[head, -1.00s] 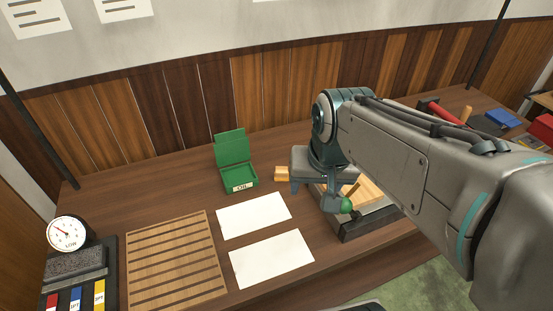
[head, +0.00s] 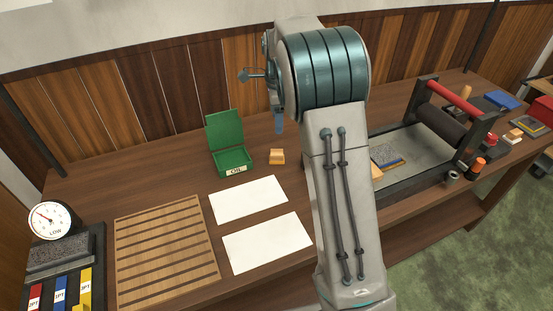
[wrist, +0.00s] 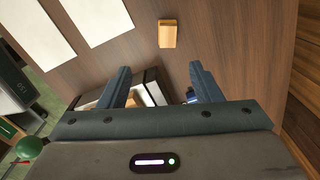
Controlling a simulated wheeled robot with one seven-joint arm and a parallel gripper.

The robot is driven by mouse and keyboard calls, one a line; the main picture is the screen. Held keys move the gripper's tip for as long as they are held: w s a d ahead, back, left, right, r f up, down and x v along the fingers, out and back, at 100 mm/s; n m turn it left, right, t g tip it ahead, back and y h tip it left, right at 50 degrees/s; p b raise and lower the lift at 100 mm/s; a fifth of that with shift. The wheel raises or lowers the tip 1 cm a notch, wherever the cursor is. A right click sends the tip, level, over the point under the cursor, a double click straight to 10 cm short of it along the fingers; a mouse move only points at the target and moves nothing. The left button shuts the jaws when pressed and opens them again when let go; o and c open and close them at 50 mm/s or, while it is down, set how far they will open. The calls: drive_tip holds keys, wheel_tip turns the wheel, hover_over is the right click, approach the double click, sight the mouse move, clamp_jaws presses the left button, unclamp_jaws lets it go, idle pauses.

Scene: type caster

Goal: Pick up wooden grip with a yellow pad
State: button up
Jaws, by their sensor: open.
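The wooden grip (head: 277,157) is a small light-wood block on the brown table, just right of the green box. Its yellow pad cannot be clearly made out. In the wrist view the grip (wrist: 168,34) lies beyond my fingertips, apart from them and roughly centred between them. My gripper (wrist: 161,72) is open, with nothing between its two fingers.
An open green box (head: 233,161) stands close left of the grip. Two white sheets (head: 248,199) and a slatted wooden rack (head: 168,255) lie in front and left. A press with a red handle (head: 450,97) stands right. The table around the grip is clear.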

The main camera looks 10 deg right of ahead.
drive_tip(key=w+f+m, duration=0.1)
drive_tip(key=f, duration=0.1)
hover_over(277, 152)
drive_tip(key=f, duration=0.8)
drive_tip(key=shift+a, duration=0.2)
drive_tip(key=shift+d+f+p, duration=0.15)
drive_tip(key=shift+f+p, duration=0.7)
drive_tip(key=shift+f, duration=1.85)
drive_tip(key=c, duration=1.2)
drive_tip(key=shift+o, duration=0.2)
drive_tip(key=shift+w+r, duration=0.1)
drive_tip(key=shift+r, duration=0.1)
